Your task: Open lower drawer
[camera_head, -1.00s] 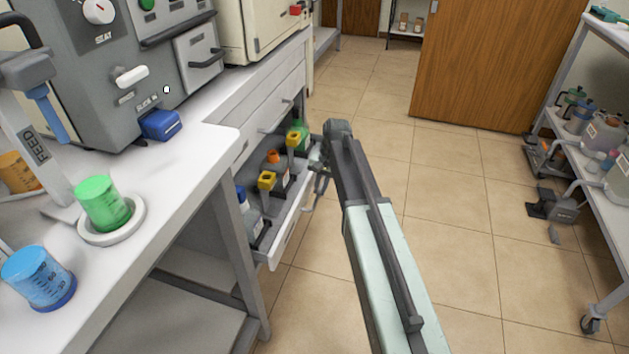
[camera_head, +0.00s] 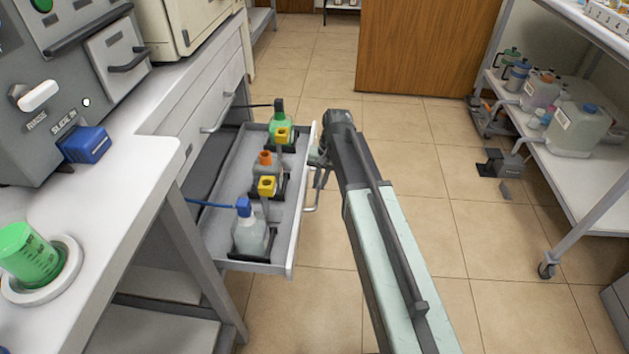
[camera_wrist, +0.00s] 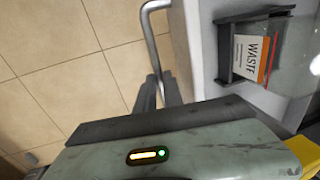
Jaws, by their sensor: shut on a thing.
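The lower drawer (camera_head: 292,235) is pulled well out from under the bench and shows its inside. My gripper (camera_head: 322,172) is at the outer side of the drawer front, shut on the drawer's bar handle (camera_head: 311,208). In the wrist view the fingers (camera_wrist: 158,92) close around the metal handle (camera_wrist: 149,38) beside the drawer's pale front (camera_wrist: 181,50). My arm partly hides the grip in the head view.
A closed upper drawer (camera_head: 190,140) is above.

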